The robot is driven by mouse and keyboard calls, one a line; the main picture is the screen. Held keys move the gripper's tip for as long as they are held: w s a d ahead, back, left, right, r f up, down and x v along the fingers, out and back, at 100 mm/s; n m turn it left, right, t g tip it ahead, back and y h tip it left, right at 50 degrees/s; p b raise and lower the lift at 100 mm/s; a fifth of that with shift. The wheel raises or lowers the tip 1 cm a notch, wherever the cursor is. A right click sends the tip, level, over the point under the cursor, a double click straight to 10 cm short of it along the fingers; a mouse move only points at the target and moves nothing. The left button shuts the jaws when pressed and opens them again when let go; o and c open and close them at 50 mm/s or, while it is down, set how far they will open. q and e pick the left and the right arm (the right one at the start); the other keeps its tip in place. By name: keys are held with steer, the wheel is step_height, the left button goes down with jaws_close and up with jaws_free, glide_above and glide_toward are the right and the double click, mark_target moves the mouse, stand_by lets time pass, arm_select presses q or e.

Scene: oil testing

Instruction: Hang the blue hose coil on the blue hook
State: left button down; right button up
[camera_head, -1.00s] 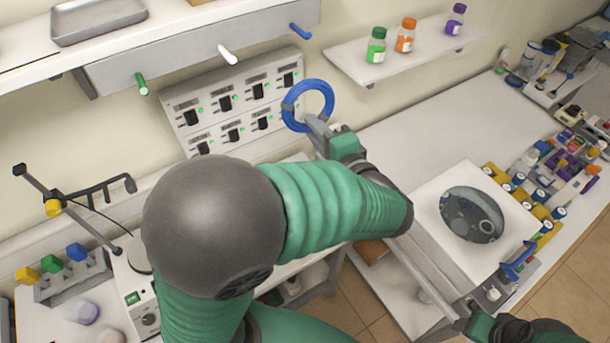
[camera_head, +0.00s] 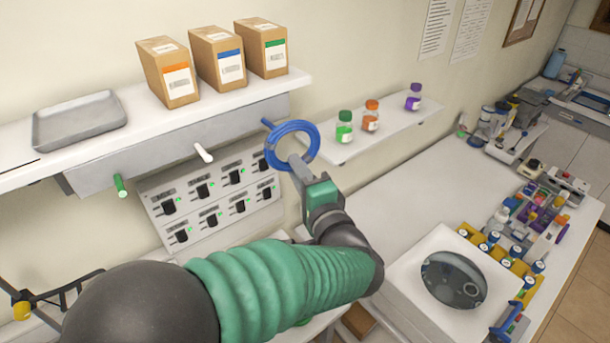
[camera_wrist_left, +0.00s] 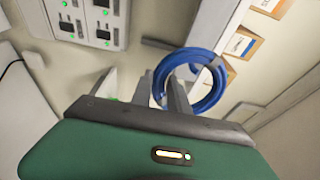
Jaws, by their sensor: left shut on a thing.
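The blue hose coil (camera_head: 314,143) is a ring with grey bands. My left gripper (camera_head: 299,165) is shut on its lower part and holds it up in the air, with the ring facing the head camera. The coil (camera_wrist_left: 212,95) also shows in the left wrist view beyond the fingers (camera_wrist_left: 162,92). The blue hook (camera_head: 267,123) is a short peg on the grey rail under the shelf. Its tip shows at the coil's upper left rim; the rest is hidden by the coil or hard to make out. I cannot tell the depth gap between them. My right gripper is out of view.
A white hook (camera_head: 203,152) and a green hook (camera_head: 120,186) stick out from the same rail (camera_head: 150,160). The shelf above bears cartons (camera_head: 218,56) and a metal tray (camera_head: 79,119). A small shelf (camera_head: 385,130) with bottles is close on the right. A switch panel (camera_head: 190,225) is below.

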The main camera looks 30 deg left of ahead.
arm_select(q)
steer(key=shift+w+a+f, duration=0.1)
steer(key=shift+w+a, duration=0.05)
steer(key=shift+a, duration=0.4)
steer(key=shift+w+a, duration=0.15)
steer(key=shift+a, duration=0.35)
steer(key=shift+x, duration=1.15)
steer(key=shift+a+f+b, duration=0.55)
steer(key=shift+b, duration=0.3)
steer(key=shift+w+a+f+b, duration=0.15)
steer(key=shift+a+b, duration=0.15)
steer(key=shift+b, duration=0.35)
steer(key=c, duration=1.2)
jaws_free()
